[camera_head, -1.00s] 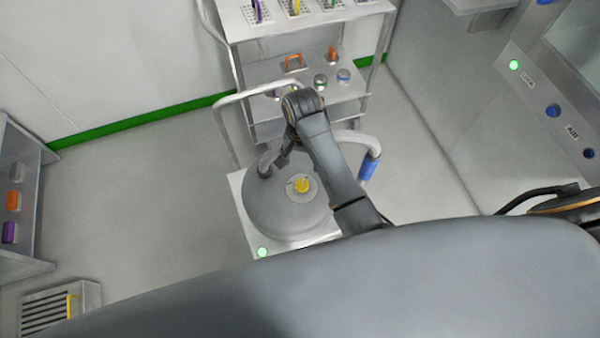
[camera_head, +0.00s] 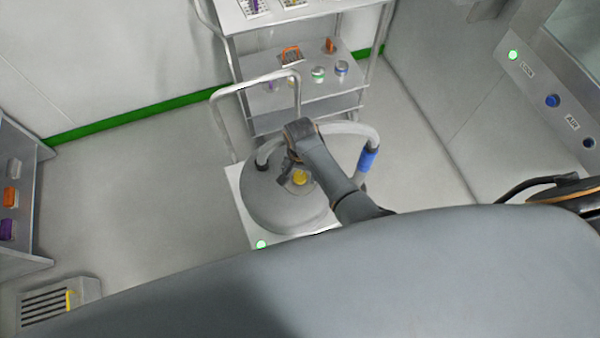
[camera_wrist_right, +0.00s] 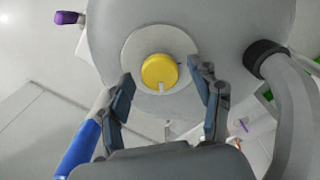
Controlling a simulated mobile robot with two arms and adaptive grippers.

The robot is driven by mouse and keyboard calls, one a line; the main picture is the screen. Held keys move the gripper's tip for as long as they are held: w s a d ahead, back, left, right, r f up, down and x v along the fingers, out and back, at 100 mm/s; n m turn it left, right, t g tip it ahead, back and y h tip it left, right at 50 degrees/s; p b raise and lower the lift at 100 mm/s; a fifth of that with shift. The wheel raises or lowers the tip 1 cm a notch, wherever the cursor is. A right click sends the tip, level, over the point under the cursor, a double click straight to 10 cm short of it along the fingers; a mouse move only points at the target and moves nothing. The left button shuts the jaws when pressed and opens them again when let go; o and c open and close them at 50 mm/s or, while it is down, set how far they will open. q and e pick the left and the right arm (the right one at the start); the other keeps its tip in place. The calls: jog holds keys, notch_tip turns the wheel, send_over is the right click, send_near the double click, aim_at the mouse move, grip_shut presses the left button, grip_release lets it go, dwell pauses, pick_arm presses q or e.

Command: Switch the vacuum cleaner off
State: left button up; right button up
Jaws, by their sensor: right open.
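The vacuum cleaner (camera_head: 272,208) is a grey round-topped drum on a white base with a push handle and a hose. A green lamp (camera_head: 261,244) glows at the base's front corner. My right gripper (camera_head: 291,174) is over the lid beside the knob. In the right wrist view my right gripper (camera_wrist_right: 168,88) is open, its fingers either side of the knob, not visibly touching it. My left gripper is not in view.
The hose has a blue grip (camera_head: 367,159) at the right. A shelf trolley (camera_head: 300,106) with small items stands behind the vacuum. A panel with a lit green lamp (camera_head: 513,55) is at the right. Open floor (camera_head: 130,190) lies to the left.

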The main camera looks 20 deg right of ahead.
jog(key=c, duration=1.2)
jog(key=shift+o, duration=0.2)
jog(key=shift+r, duration=0.1)
jog(key=n+p, duration=0.2)
jog(key=n, duration=0.1)
jog(key=shift+r+n+p, duration=0.1)
jog(key=shift+n+p, duration=0.2)
jog(key=shift+p, duration=0.1)
jog(key=n+p, duration=0.2)
jog(key=n, duration=0.2)
jog(key=shift+n, duration=0.3)
jog(key=n+p, duration=0.1)
jog(key=n, duration=0.3)
jog(key=shift+d, duration=0.1)
jog(key=n, duration=0.5)
jog(key=shift+f+n, duration=0.2)
jog(key=shift+n, duration=0.2)
jog(key=shift+p, duration=0.3)
